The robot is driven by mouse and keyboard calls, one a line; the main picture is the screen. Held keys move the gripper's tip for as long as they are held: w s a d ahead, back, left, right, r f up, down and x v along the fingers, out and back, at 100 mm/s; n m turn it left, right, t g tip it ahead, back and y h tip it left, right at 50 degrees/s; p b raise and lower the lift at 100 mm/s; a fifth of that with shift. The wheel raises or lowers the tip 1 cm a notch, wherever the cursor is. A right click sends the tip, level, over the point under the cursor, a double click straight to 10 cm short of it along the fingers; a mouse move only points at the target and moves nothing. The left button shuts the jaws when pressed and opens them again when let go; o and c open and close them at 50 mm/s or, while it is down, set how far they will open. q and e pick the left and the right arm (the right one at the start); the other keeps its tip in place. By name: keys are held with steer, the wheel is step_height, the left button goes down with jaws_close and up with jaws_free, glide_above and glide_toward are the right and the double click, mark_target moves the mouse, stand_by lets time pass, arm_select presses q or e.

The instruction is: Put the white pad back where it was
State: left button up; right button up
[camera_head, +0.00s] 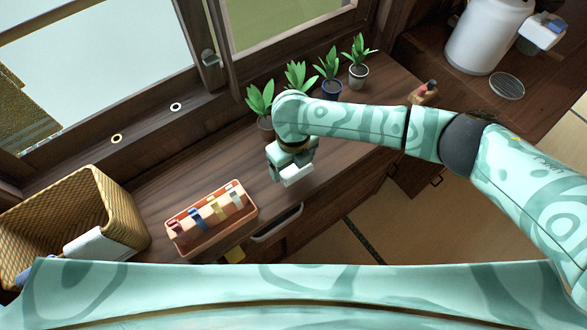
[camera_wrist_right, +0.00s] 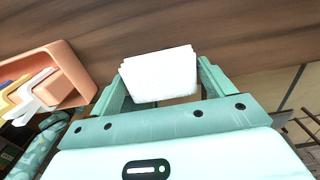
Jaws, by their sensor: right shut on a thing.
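The white pad (camera_head: 298,175) is held in my right gripper (camera_head: 290,166), which is shut on it above the wooden counter. In the right wrist view the pad (camera_wrist_right: 158,78) shows as a white block between the two teal fingers (camera_wrist_right: 160,92). An orange tray (camera_head: 222,232) with several coloured items in it lies to the left of the gripper. The tray also shows at the left of the wrist view (camera_wrist_right: 68,62). I cannot tell if the pad touches the counter. My left gripper is not in view.
Several potted plants (camera_head: 331,88) stand in a row along the counter's back, close behind my right wrist. A wicker basket (camera_head: 118,205) stands at the left, with a white object (camera_head: 95,244) beside or in it. Bare counter (camera_head: 340,175) lies right of the gripper.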

mark_target(294, 170)
step_height(294, 170, down, 4)
steer(key=shift+w+d+r+b, duration=0.1)
steer(key=shift+r+b, duration=0.1)
steer(key=shift+b, duration=0.3)
steer(key=shift+c, duration=0.2)
steer(key=shift+r, duration=0.1)
steer(key=o, duration=0.9)
steer(key=shift+c, duration=0.2)
step_height(294, 170, up, 12)
steer(key=p, duration=0.4)
